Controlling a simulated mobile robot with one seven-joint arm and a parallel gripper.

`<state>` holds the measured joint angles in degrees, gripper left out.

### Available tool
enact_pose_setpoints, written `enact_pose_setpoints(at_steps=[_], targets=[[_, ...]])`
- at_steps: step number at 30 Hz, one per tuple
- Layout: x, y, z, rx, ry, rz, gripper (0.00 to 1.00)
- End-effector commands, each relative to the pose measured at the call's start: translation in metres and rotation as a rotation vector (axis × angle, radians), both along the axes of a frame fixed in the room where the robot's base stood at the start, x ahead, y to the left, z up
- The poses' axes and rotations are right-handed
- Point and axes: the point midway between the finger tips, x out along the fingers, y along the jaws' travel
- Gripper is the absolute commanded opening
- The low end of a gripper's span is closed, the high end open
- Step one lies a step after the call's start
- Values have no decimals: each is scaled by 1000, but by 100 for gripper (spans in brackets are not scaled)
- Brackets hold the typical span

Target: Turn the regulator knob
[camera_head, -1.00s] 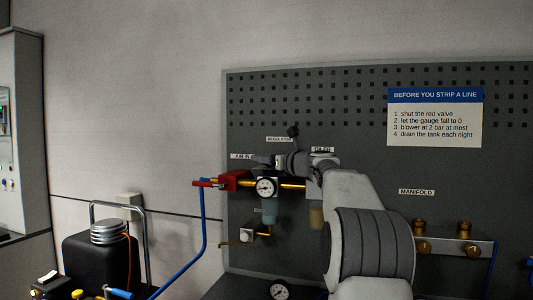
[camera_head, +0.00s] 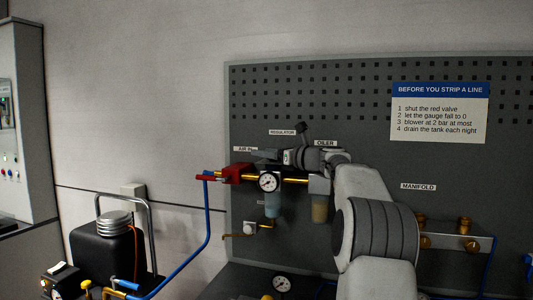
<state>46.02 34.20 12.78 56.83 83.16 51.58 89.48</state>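The regulator shows by its white round gauge (camera_head: 268,182) on the brass air line, under the label REGULATOR (camera_head: 282,132). A clear bowl (camera_head: 272,206) hangs below the gauge. The regulator knob cannot be made out; my gripper covers the place above the gauge. My gripper (camera_head: 262,154) reaches in from the right, fingers pointing left, just above the gauge. It is small and dark here, so I cannot tell whether its fingers are open, shut or touching the knob.
A red valve (camera_head: 238,174) sits left of the gauge, with a blue hose (camera_head: 208,225) running down from it. The oiler bowl (camera_head: 319,208) hangs to the right, beside my arm. A manifold (camera_head: 450,242) with brass fittings is at the right. A black tank (camera_head: 105,250) stands at lower left.

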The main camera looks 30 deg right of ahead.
Motion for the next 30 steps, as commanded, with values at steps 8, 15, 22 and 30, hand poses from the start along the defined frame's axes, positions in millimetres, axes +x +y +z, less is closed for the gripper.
enact_pose_setpoints(at_steps=[8, 15, 22, 30], targets=[[0, 0, 0, 1, 0, 0, 82], [-9, -4, 0, 0, 0, -3, 82], [-52, -17, 0, 1, 1, -6, 82], [-116, -34, 0, 0, 1, -5, 82]])
